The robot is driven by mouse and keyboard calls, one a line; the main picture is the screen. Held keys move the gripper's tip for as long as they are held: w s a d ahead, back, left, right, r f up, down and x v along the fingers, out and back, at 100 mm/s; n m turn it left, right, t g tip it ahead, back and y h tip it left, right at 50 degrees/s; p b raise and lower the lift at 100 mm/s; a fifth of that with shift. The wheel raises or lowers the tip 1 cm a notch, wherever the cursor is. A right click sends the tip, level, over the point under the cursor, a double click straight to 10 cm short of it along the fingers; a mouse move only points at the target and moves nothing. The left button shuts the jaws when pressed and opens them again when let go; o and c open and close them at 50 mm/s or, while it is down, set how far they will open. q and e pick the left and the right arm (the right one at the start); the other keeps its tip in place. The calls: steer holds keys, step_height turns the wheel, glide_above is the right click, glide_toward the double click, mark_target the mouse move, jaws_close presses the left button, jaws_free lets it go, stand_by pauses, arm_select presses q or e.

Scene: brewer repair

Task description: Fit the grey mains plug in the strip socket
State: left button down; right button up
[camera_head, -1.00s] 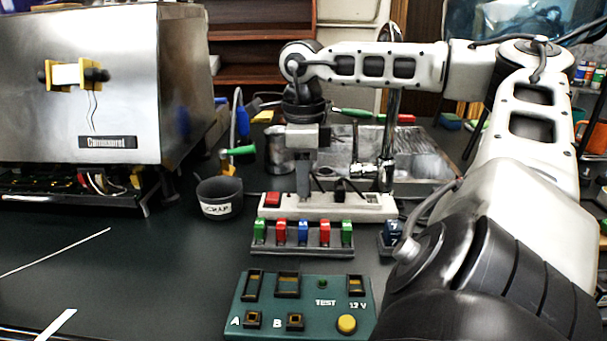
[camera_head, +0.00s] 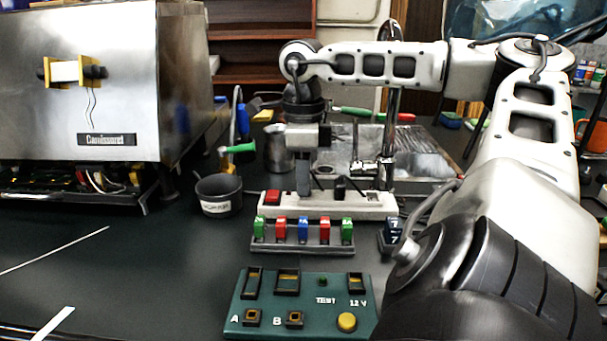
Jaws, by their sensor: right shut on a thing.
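The white power strip (camera_head: 365,208) lies on the bench behind the row of coloured parts, with a red switch (camera_head: 272,197) at its left end. My right gripper (camera_head: 303,190) points straight down over the strip's left half, just right of the switch. It is shut on the grey mains plug, which is mostly hidden by the fingers and hard to tell from them. The fingers' lower end is at the strip's top; I cannot tell how far the plug sits in the socket. A black plug (camera_head: 340,188) stands upright in the strip to the right. My left gripper is not in view.
A rack of green, red and blue parts (camera_head: 303,238) stands in front of the strip, with a green test panel (camera_head: 300,305) nearer. A dark scrap cup (camera_head: 219,195) is at left, beside the steel brewer (camera_head: 90,90). A metal sink area (camera_head: 420,167) lies behind.

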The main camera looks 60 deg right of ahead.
steer(key=shift+f+b, duration=0.3)
steer(key=shift+f, duration=0.05)
steer(key=shift+f+b, duration=0.25)
steer(key=shift+b, duration=0.1)
stand_by(1.1)
steer(key=o, duration=1)
steer(key=shift+o, duration=0.2)
